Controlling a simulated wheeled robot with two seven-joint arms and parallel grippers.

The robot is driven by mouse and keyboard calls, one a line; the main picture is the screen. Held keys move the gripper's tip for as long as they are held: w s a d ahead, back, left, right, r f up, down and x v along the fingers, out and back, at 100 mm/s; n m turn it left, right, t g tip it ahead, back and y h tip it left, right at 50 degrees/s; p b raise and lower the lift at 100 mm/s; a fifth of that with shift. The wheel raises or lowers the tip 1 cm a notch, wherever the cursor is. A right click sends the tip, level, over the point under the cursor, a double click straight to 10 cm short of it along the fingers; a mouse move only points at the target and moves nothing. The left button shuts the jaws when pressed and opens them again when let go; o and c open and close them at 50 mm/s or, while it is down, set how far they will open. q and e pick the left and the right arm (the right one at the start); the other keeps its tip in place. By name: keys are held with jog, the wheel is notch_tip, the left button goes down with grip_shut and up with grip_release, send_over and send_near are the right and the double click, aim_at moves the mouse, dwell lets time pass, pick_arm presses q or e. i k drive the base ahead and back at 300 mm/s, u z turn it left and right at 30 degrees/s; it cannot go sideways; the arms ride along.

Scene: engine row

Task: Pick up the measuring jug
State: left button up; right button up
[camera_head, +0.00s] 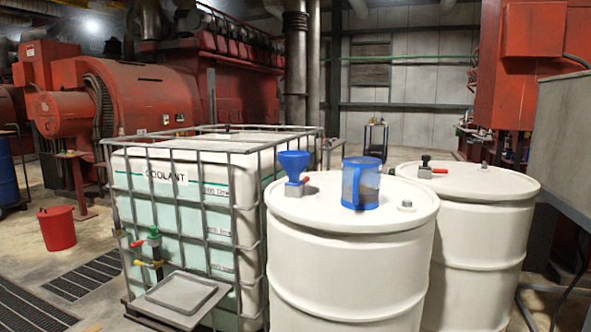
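Neither of my grippers shows in the head view.
A caged coolant tank (175,168) stands left of the front drum. A second white drum (480,240) with a red-handled valve (432,171) stands right behind it. A grey cabinet (566,150) borders the right edge. A red bucket (57,228) stands far left.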

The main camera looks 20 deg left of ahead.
aim_at(361, 179)
jog(key=u, duration=0.4)
jog(key=i, duration=0.9)
jog(key=z, duration=0.35)
